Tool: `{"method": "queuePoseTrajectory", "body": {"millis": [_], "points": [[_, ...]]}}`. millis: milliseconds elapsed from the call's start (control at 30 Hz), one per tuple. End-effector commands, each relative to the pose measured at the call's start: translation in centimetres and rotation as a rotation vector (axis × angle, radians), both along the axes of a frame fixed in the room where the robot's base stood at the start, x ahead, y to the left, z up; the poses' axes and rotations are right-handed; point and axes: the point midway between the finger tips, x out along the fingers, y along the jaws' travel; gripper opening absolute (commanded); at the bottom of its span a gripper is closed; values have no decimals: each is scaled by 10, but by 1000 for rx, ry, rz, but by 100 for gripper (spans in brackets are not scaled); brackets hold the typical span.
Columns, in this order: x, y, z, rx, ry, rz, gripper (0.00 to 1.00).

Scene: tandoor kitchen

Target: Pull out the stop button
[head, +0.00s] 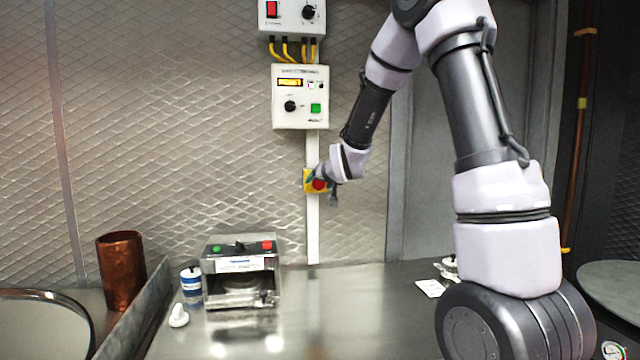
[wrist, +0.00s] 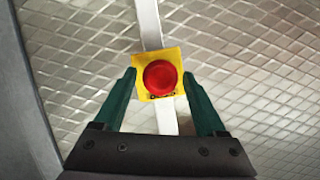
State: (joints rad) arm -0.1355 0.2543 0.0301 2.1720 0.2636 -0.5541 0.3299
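The stop button (head: 319,185) is a round red button on a yellow plate, fixed to a white vertical conduit on the wall. In the wrist view the red stop button (wrist: 160,78) sits near the middle, between the tips of my gripper. My gripper (head: 322,180) is at the button in the head view. Its two green fingers (wrist: 160,85) are apart, one on each side of the button, with nothing visibly clamped. I cannot tell whether the fingertips touch the button or plate.
A control panel (head: 301,97) with a green button hangs above on the same conduit, below another box (head: 292,16) with a red switch. A metal machine (head: 241,270), a blue-white jar (head: 191,282) and a copper pot (head: 122,270) stand at the left. The middle counter (head: 340,310) is clear.

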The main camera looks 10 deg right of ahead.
Motion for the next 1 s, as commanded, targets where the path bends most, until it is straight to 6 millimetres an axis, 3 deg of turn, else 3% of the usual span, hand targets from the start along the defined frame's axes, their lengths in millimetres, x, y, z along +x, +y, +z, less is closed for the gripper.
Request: {"method": "queuePoseTrajectory", "body": {"millis": [267, 700, 1000], "points": [[-10, -1, 5, 0, -2, 0, 73], [-84, -9, 35, -1, -3, 0, 73], [-100, -11, 40, 0, 0, 0, 73]]}}
